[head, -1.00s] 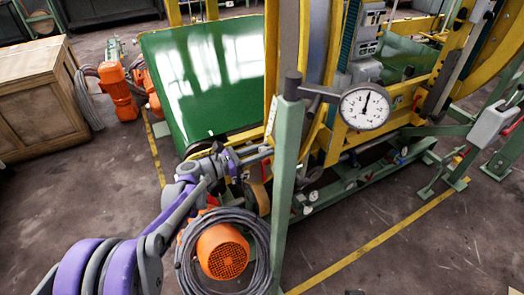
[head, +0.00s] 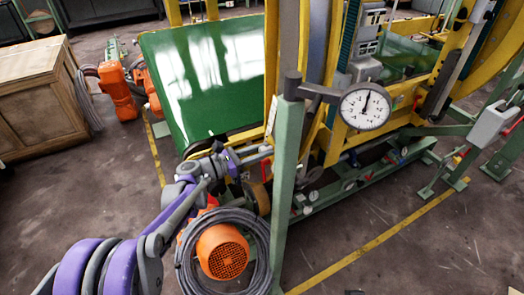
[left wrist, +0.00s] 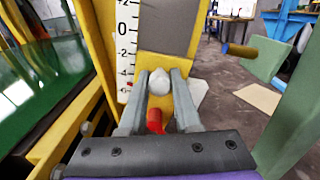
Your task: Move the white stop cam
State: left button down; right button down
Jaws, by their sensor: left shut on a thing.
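My left gripper (head: 262,153) reaches in at the yellow frame of the machine, just left of the green post. In the left wrist view its two fingers (left wrist: 159,88) are closed on the sides of a rounded white piece, which I take to be the white stop cam (left wrist: 159,80). A red part (left wrist: 155,121) lies between the fingers, closer to the wrist. The cam sits in front of a yellow plate, beside a white scale with black numbers (left wrist: 127,40). In the head view the cam is hidden. My right gripper is not in view.
A green post (head: 284,195) with a round dial gauge (head: 365,106) stands right of the gripper. An orange motor (head: 222,252) with coiled hose is below it. A wooden crate (head: 38,95) stands at left.

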pick_arm(q)
jog(key=shift+r, duration=0.15)
notch_tip(320, 180, up, 8)
jog(key=s+n+p, duration=0.1)
jog(key=p, duration=0.3)
jog(key=shift+s+d+f, duration=0.2)
jog(key=shift+s+d, duration=0.15)
jog(key=shift+d, duration=0.1)
jog(key=c, duration=0.6)
grip_release()
jog(key=shift+f, duration=0.1)
jog(key=v, duration=1)
jog(key=shift+s+a, duration=0.2)
jog(key=shift+a, duration=0.1)
jog(key=shift+s, duration=0.1)
